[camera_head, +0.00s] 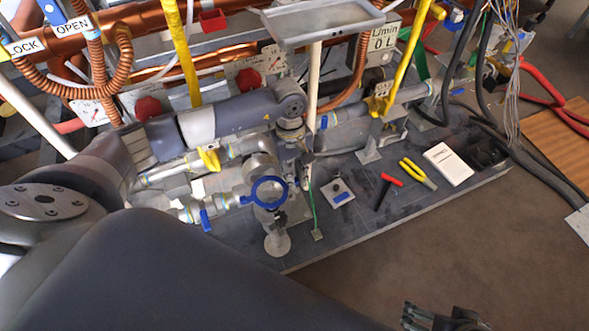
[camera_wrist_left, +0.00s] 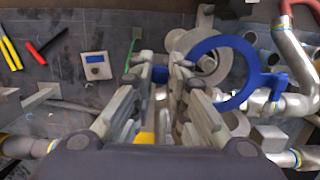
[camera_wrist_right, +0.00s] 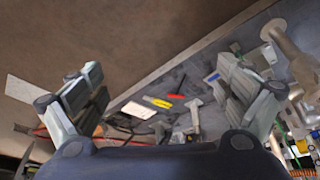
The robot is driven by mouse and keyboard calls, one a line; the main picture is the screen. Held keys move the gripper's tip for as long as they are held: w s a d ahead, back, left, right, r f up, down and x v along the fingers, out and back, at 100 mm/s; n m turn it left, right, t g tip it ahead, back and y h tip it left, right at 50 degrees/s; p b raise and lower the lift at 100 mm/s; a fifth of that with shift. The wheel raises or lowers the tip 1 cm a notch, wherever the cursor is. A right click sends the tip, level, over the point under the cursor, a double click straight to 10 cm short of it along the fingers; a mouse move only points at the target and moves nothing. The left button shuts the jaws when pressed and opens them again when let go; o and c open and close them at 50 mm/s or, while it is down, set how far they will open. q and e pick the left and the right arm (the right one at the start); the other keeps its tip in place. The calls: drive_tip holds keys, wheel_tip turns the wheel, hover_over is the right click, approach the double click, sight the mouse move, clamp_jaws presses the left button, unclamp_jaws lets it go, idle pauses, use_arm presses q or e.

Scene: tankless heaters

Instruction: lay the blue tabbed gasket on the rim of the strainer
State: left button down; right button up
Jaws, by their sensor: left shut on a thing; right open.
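The blue tabbed gasket (camera_head: 269,206) is a flat ring. It also shows in the left wrist view (camera_wrist_left: 196,52), with one tab between my fingertips and another at the right. My left gripper (camera_head: 299,180) is shut on the near tab; its fingers show in the left wrist view (camera_wrist_left: 163,78). The ring overlaps the silver strainer (camera_head: 262,166) in the head view; I cannot tell whether it touches the rim, which is partly hidden. My right gripper (camera_head: 441,318) is open and empty, low in the head view and seen in the right wrist view (camera_wrist_right: 162,78).
Silver pipes with a blue valve handle (camera_head: 206,220) run left of the strainer. A small meter (camera_head: 338,192), red-handled tool (camera_head: 385,189), yellow pliers (camera_head: 418,174) and white card (camera_head: 447,163) lie to the right. A white post (camera_head: 314,85) stands behind.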

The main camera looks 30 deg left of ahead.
use_arm(q)
drive_tip(key=shift+r, duration=0.1)
drive_tip(key=shift+s, duration=0.1)
wheel_tip(320, 180, down, 2)
drive_tip(key=shift+f+b, duration=0.1)
drive_tip(key=shift+b, duration=0.95)
drive_tip(key=shift+f+b, duration=0.4)
use_arm(e)
drive_tip(key=shift+w+a+r+t+y, duration=0.45)
drive_tip(key=shift+w+a+r+t, duration=1.05)
drive_tip(key=shift+w, duration=1.65)
drive_tip(key=shift+w+a+r+t+y, duration=0.45)
drive_tip(key=shift+w+a+r+t, duration=0.2)
drive_tip(key=shift+w+r+t, duration=2)
use_arm(q)
drive_tip(key=shift+f+b, duration=0.6)
drive_tip(key=shift+f, duration=0.1)
drive_tip(key=shift+f+b, duration=0.65)
drive_tip(key=shift+f, duration=0.05)
use_arm(e)
drive_tip(key=w+a+r+t+y, duration=0.2)
drive_tip(key=w+r+t, duration=0.3)
drive_tip(key=r, duration=0.5)
drive_tip(key=shift+a+r+n+t, duration=0.15)
drive_tip(key=shift+a+n+t, duration=0.15)
drive_tip(key=shift+n+t, duration=0.15)
drive_tip(key=shift+r, duration=0.15)
